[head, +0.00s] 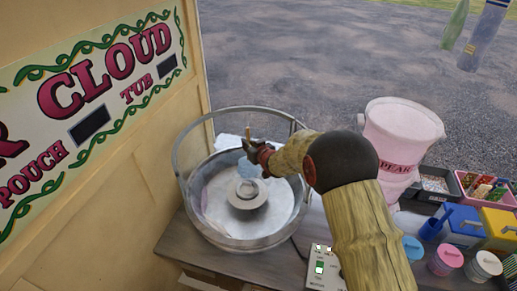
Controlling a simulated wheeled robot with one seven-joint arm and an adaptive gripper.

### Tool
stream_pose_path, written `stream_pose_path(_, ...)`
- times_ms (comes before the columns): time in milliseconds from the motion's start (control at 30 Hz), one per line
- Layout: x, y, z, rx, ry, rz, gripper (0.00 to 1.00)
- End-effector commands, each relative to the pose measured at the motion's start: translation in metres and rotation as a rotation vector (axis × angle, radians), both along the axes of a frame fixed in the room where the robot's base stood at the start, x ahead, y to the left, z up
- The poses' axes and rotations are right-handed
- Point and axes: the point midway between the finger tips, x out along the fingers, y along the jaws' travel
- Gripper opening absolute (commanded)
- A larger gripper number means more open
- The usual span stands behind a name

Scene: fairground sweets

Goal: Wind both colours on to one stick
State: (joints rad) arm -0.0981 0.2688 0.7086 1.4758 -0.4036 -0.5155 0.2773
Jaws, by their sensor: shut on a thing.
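The floss machine's round metal bowl (183,183) stands on the counter, with a spinner head (247,195) at its middle and whitish floss or film over its floor. My gripper (262,152) is over the back right part of the bowl, shut on a thin brown stick (248,126). The stick looks roughly upright. A pale blue tuft of floss (247,168) shows just below my gripper, seemingly around the stick's lower end. A paler whitish-blue patch (227,141) lies behind it near the bowl's back wall. My fingers hide the stick's middle.
A pink tub (400,128), blue (459,223) and yellow (500,228) containers and lidded jars (446,259) crowd the right. A sign wall (95,95) closes the left.

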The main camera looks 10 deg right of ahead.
Motion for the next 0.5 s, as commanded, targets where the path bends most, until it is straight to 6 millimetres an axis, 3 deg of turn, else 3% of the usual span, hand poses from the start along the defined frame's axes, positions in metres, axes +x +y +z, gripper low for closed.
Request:
stream_pose_path(300, 0.0, 0.051, -0.002, 0.001, -0.001, 0.003, 0.0)
stream_pose_path(500, -0.016, 0.078, -0.004, 0.001, -0.001, 0.003, 0.0)
